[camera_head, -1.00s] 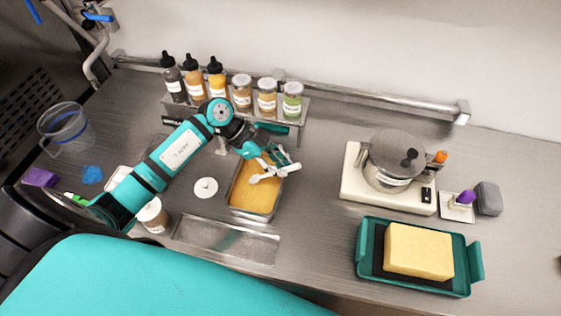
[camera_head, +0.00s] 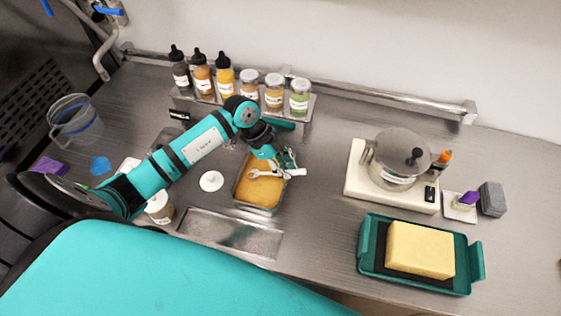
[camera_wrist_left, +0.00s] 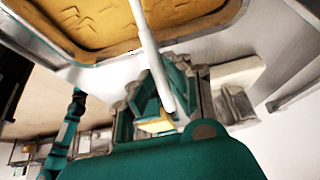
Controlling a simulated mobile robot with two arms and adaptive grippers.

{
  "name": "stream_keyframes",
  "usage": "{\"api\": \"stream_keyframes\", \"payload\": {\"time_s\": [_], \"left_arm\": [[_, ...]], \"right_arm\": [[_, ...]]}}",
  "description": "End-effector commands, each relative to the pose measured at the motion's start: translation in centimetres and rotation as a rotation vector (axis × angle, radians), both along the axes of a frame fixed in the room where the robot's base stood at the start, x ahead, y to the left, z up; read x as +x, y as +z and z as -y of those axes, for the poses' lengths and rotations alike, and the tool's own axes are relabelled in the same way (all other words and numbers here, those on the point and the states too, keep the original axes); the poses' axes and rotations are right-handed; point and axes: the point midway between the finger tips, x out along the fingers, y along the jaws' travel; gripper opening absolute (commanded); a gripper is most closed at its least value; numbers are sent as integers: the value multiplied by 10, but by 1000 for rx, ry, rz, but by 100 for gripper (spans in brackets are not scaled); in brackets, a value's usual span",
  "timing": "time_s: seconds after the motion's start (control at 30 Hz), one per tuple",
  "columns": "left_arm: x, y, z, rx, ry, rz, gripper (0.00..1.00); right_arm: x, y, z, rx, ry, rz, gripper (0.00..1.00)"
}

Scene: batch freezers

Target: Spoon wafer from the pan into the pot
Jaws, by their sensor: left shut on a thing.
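The pan (camera_head: 238,194) is a metal tray filled with orange-yellow wafer (camera_head: 258,190), left of the middle of the counter. It also shows at the top of the left wrist view (camera_wrist_left: 215,22). My left gripper (camera_head: 289,162) is shut on a white spoon (camera_head: 270,174), whose bowl end lies over or in the wafer; I cannot tell whether it touches. The spoon's handle (camera_wrist_left: 152,55) runs between the fingers in the left wrist view. The grey pot (camera_head: 399,150), lid on, stands on a white scale-like base (camera_head: 368,190) to the right. My right gripper is not in view.
A rack with bottles and jars (camera_head: 274,92) stands behind the pan. A white lid (camera_head: 211,181) and a paper cup (camera_head: 159,207) are left of it. A teal tray (camera_head: 470,262) with a yellow block (camera_head: 420,250) sits at front right. The counter between pan and pot is clear.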

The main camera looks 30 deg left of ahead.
Motion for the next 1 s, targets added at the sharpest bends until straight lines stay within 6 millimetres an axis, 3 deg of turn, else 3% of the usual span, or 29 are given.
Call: {"api": "stream_keyframes", "payload": {"time_s": [0.67, 1.0], "left_arm": [[2, 49, 4, -3, 1, 3, 0], [7, 52, 27, 263, -1, -57, 0]], "right_arm": [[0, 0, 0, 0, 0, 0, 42], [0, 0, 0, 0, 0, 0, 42]]}}
